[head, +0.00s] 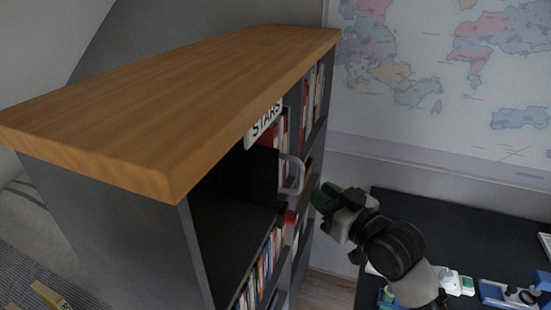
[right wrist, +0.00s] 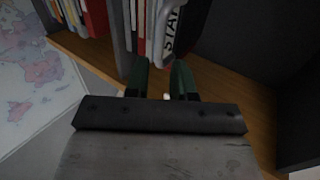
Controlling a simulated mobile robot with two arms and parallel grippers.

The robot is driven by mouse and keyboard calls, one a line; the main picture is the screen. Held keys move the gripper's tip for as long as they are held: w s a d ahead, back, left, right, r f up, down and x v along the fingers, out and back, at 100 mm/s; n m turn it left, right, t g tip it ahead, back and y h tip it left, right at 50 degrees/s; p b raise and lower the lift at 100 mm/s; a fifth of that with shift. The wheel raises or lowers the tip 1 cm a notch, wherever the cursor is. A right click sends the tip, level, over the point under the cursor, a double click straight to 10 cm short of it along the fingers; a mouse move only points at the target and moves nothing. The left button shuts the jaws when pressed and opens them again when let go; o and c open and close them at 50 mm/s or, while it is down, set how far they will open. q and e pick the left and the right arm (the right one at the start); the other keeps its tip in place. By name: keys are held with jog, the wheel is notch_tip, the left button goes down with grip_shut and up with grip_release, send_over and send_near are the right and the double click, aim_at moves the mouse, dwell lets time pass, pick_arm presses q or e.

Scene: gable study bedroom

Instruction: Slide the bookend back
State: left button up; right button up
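The bookend appears to be the dark upright panel (head: 250,174) in the upper compartment of the bookcase, beside a row of books (head: 272,132). A grey loop handle (head: 294,176) sticks out at its front edge. A white STARS sign (head: 263,126) shows above it; its lettering also shows in the right wrist view (right wrist: 172,30). My right gripper (head: 322,197) has green fingers and is just outside the shelf front, right of and below the handle. In the right wrist view its fingers (right wrist: 161,80) are apart with nothing clearly between them. My left gripper is not in view.
The bookcase (head: 170,105) has a wooden top overhanging the compartments. A red object (head: 291,217) sits at the shelf edge below the handle, with more books (head: 262,270) underneath. A dark desk (head: 450,225) with small items stands at right. The compartment left of the panel is empty.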

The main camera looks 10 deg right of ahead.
aim_at(303, 176)
jog(key=shift+w+a+r+p, duration=0.25)
jog(key=shift+w+r+p, duration=0.15)
jog(key=shift+w, duration=0.2)
jog(key=shift+w+a+r+p, duration=0.25)
jog(key=shift+w+p, duration=0.15)
jog(key=shift+w, duration=0.15)
jog(key=x, duration=0.4)
jog(key=shift+f+p, duration=0.25)
jog(key=shift+p, duration=0.1)
jog(key=shift+x, duration=1.15)
jog(key=shift+f, duration=0.1)
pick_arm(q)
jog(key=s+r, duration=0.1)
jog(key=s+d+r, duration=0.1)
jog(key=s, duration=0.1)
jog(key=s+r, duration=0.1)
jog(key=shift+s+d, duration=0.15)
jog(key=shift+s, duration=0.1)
pick_arm(e)
grip_shut()
